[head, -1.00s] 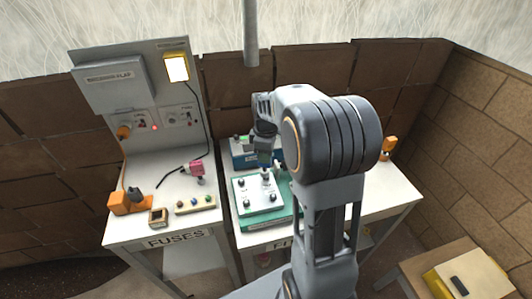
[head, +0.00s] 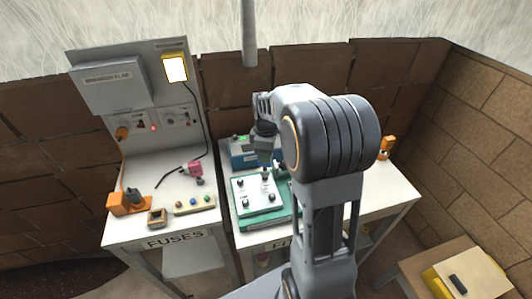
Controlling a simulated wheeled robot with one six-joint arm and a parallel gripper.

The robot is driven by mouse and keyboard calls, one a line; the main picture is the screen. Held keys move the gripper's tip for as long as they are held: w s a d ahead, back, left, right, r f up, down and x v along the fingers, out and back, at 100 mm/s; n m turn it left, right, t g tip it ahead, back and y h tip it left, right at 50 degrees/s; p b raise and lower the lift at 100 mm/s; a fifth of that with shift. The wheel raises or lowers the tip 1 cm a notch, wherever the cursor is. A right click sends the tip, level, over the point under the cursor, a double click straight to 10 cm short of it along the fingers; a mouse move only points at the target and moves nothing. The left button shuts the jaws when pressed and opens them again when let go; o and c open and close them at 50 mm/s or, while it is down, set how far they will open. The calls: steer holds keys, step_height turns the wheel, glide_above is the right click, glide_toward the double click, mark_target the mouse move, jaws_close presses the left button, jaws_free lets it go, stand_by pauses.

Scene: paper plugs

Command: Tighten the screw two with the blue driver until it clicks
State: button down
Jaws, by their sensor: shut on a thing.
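A white plate (head: 257,200) with several dark screw heads lies on a green base (head: 262,223) on the right-hand table. One dark screw (head: 240,184) is at the plate's left back, another (head: 245,203) at its left front and another (head: 272,197) at its right front. My gripper (head: 265,162) points down over the plate's back right part. It is shut on the blue driver (head: 265,169), of which only a small part shows below the fingers. The driver looks upright, with its lower end at the plate. The contact with a screw and any screw numbers are too small to make out.
A teal box (head: 241,153) with a green light stands behind the plate. The left table holds a pink tool (head: 193,169), a fuse strip (head: 194,204) and an orange block (head: 127,203). An orange item (head: 386,147) stands at the far right. My arm hides the table's middle.

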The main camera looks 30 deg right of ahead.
steer(key=shift+f+b, duration=0.8)
steer(key=shift+f, duration=0.3)
stand_by(0.3)
steer(key=m, duration=0.9)
steer(key=shift+r+m+p, duration=0.1)
steer(key=shift+m+p, duration=0.2)
steer(key=shift+m, duration=0.1)
steer(key=m, duration=1.1)
steer(key=shift+n, duration=0.4)
